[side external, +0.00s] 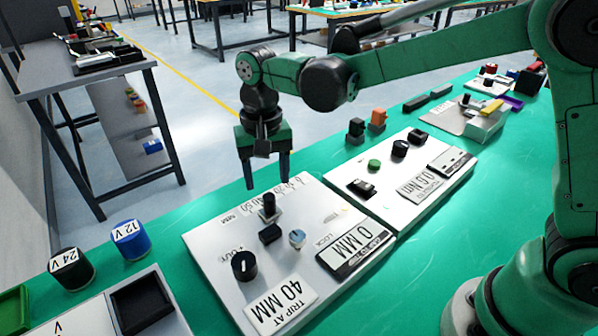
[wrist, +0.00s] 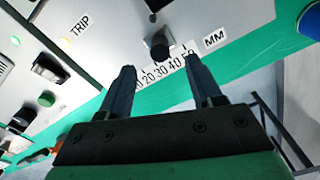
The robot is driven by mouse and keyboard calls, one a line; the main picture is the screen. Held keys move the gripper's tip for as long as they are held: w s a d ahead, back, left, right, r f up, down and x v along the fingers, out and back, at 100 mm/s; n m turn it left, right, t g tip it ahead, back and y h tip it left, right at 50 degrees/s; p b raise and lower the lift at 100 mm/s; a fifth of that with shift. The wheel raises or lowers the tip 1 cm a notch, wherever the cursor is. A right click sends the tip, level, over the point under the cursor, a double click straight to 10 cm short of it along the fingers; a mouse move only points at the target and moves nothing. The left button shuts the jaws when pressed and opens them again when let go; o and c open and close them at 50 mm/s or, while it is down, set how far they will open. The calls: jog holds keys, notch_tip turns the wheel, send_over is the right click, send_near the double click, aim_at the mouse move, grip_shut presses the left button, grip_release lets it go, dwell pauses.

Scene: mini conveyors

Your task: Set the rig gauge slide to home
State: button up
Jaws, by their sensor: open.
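The rig panel (side external: 212,243) is a white plate on the green bench. Its dark slide knob (side external: 268,204) stands upright beside a printed millimetre scale (side external: 277,194). In the wrist view the knob (wrist: 158,46) is near the middle of the scale (wrist: 165,72); its exact reading is unclear. A plate reading "0 MM" (side external: 356,247) and a card reading "TRIP AT 40 MM" (side external: 280,305) lie on the panel. My gripper (side external: 267,184) is open and empty, pointing down above the panel's far edge. Its fingertips (wrist: 161,66) flank the knob in the wrist view, apart from it.
A black dial (side external: 244,265), a black block (side external: 270,234) and a LOCK knob (side external: 297,238) sit close to the slide. A second panel (side external: 410,190) adjoins on the right. Black 24 V (side external: 72,268) and blue 12 V (side external: 131,240) cylinders stand at left.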

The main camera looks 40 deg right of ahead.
aim_at(269, 197)
jog(key=shift+f, duration=2.65)
grip_shut()
